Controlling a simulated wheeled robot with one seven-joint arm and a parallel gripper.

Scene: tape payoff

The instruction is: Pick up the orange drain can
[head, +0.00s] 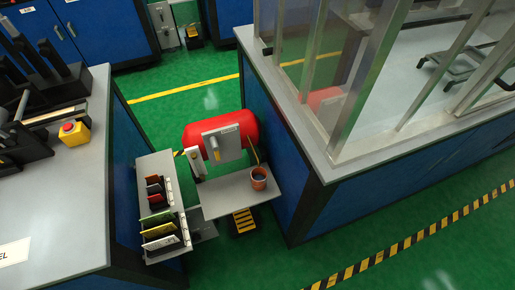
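The orange drain can (259,178) is a small open-topped cup with a dark inside. It stands upright on the right part of a small grey shelf (228,198), in front of a red tank. A thin yellowish line runs from the tank side down close to the can; I cannot tell if it touches. My gripper is not in the head view.
The red tank (243,129) with a grey panel (222,144) stands behind the shelf. A rack (157,190) with coloured plates is left of it. A blue cabinet with glass guards (330,172) is close on the right. Green floor (185,105) is open behind.

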